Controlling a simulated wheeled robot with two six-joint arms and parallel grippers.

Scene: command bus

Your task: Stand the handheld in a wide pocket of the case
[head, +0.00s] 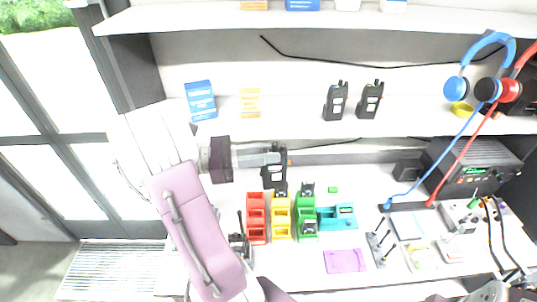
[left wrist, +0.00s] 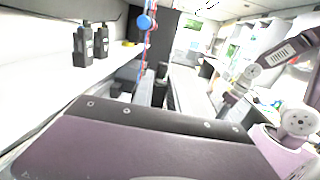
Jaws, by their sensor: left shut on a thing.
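My left gripper (head: 272,158) is shut on a black handheld (head: 274,174) and holds it upright in the head view, just behind the coloured pocketed blocks. The handheld's lower end overlaps the yellow block in the picture; I cannot tell whether they touch. The blocks, which look like the case, are red (head: 256,222), yellow (head: 281,231), green (head: 307,209) and teal (head: 327,223). Dark items stand in the green one. The pocket interiors are too small to judge. My left gripper's fingertips do not show in the left wrist view.
Two handhelds (head: 336,101) (head: 370,100) stand on the shelf above. A dark device with an antenna (head: 239,241) is left of the red block. A purple pad (head: 345,261), a radio unit (head: 472,166) and hanging headsets (head: 488,89) are to the right.

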